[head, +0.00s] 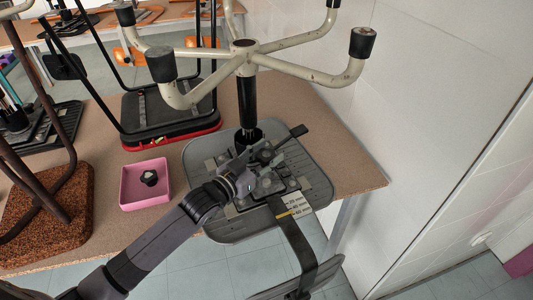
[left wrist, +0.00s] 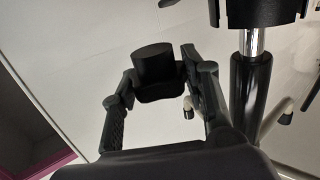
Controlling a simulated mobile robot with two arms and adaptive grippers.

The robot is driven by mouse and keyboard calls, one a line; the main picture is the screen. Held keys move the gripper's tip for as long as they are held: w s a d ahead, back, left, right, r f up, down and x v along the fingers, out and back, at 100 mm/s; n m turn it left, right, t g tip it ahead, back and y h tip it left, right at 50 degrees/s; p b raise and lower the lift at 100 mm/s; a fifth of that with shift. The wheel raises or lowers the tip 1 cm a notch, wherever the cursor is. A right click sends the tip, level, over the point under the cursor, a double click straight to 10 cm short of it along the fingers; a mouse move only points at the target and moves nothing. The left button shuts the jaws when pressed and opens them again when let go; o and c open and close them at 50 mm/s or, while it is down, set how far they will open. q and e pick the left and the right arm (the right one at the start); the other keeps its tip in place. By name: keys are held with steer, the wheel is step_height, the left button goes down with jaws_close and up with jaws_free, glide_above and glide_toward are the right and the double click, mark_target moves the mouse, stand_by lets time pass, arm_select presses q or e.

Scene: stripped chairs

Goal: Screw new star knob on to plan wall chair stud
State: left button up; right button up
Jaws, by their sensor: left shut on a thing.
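An upturned swivel chair lies on the table, its grey seat (head: 225,225) flat and its pale five-arm base (head: 245,55) on top. My left gripper (head: 250,165) is at the metal mechanism (head: 270,185) under the seat, beside the black column (head: 248,105). In the left wrist view my left gripper (left wrist: 165,85) is shut on a black knob (left wrist: 153,62), close to the chair's column (left wrist: 248,90). The stud is hidden, so I cannot tell if the knob touches it. My right gripper is out of view.
A black chair part with a red edge (head: 185,135) stands at the back of the table. A brown cork seat (head: 55,215) is at the left. A white wall is at the right.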

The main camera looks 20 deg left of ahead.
mark_target(266, 181)
arm_select(q)
steer(key=shift+f+b, duration=1.95)
steer(key=shift+f, duration=0.95)
steer(key=shift+p, duration=0.55)
steer(key=shift+f, duration=0.1)
steer(key=shift+f+b, duration=0.4)
steer(key=shift+r, duration=0.15)
steer(key=shift+r+p, duration=0.2)
steer(key=shift+p, duration=0.35)
